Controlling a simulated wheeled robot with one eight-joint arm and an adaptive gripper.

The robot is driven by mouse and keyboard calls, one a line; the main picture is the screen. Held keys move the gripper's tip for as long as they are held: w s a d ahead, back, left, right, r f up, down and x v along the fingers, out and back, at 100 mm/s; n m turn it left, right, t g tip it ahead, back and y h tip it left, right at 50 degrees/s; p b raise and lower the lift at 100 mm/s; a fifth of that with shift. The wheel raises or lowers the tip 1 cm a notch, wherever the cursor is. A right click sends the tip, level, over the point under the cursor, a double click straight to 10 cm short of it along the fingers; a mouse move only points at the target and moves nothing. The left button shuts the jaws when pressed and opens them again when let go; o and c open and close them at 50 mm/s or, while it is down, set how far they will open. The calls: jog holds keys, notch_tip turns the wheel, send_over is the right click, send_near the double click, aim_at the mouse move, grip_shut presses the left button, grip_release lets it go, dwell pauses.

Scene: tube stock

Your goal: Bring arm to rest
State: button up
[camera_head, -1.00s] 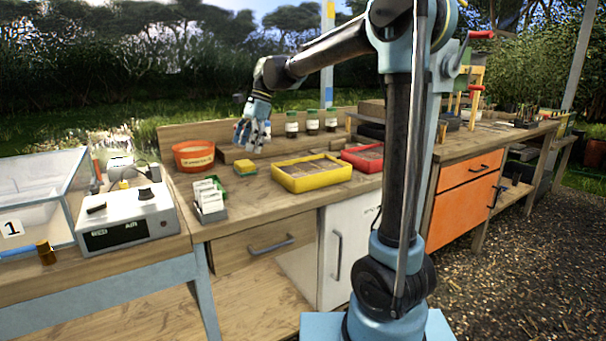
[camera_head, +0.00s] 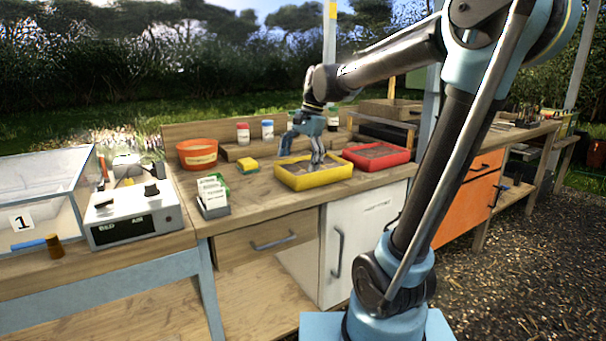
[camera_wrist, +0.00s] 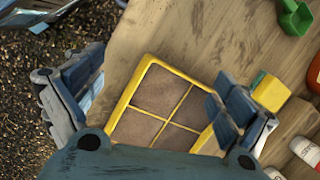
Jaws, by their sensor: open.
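My gripper (camera_head: 301,156) hangs above the yellow tray (camera_head: 333,181) in the head view, with its fingers pointing down. It is open and nothing is between its fingers. In the wrist view my gripper (camera_wrist: 150,108) spreads its two blue fingers on either side of the yellow tray (camera_wrist: 122,96), which has four-way dividers and brown soil. I cannot tell exactly how high the fingertips are above the tray. My arm reaches from its column at the right toward the left.
A red tray (camera_head: 376,163) lies right of the yellow one. A yellow-green sponge (camera_head: 248,165), an orange pot (camera_head: 197,154), a packet holder (camera_head: 213,205) and several jars stand nearby. A grey control box (camera_head: 134,216) and a clear case (camera_head: 45,204) are at left. Bare bench shows in front.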

jog(key=s+d+f+n+t+h, duration=0.2)
jog(key=s+d+f+n, duration=0.6)
jog(key=s+d+f, duration=1.1)
jog(key=shift+s+d+f+t+h, duration=0.15)
jog(key=shift+d+f+t+h, duration=0.15)
jog(key=shift+d+h, duration=0.35)
jog(key=shift+d, duration=0.15)
jog(key=shift+w+f, duration=0.15)
jog(key=shift+w, duration=0.3)
